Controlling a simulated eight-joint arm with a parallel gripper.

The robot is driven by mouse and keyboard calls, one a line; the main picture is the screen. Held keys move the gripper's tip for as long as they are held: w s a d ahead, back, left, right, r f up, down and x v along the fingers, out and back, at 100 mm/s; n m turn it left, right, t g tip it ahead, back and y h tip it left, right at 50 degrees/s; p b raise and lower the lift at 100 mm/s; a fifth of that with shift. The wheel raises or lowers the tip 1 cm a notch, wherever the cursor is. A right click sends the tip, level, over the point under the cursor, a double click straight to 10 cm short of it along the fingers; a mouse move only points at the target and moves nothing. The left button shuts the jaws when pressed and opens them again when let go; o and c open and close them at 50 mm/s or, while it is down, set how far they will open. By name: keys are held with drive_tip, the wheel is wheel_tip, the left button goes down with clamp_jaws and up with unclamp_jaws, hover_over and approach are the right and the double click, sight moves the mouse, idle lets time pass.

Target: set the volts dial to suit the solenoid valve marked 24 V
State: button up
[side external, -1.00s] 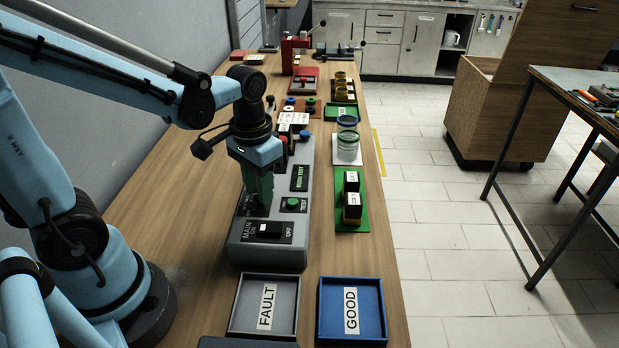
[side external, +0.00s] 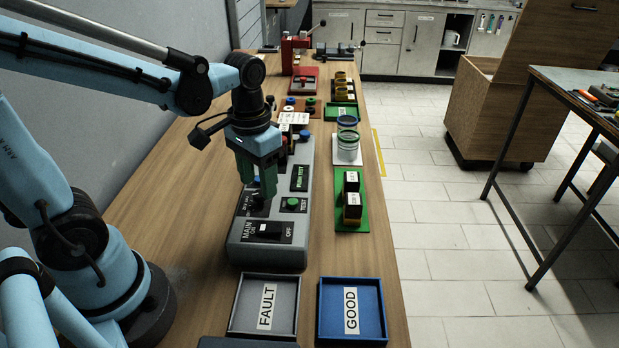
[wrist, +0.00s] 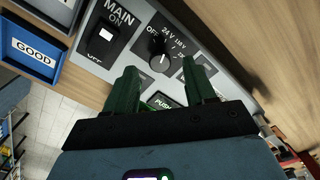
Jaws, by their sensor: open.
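The volts dial (wrist: 158,51) is a round black knob with a white mark, on a dark plate. A 24 V label and further voltage labels run along its upper and right side in the wrist view. I cannot tell which label the mark points to. My gripper (side external: 257,190) is over the grey test panel (side external: 250,257); in the wrist view its green fingers (wrist: 162,74) are apart with nothing between them, below the dial in the picture. In the side view the fingers largely hide the dial. Two black blocks with white labels (side external: 352,183) stand on a green tray; their labels are unreadable.
FAULT (side external: 232,322) and GOOD (side external: 382,325) trays lie in front. Glass jars (side external: 348,148) stand at the right edge.

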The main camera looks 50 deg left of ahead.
wheel_tip(320, 180, up, 10)
idle(0.6)
drive_tip(key=m+t, duration=0.1)
drive_tip(key=t, duration=0.6)
hover_over(268, 208)
drive_tip(key=shift+f, duration=2.85)
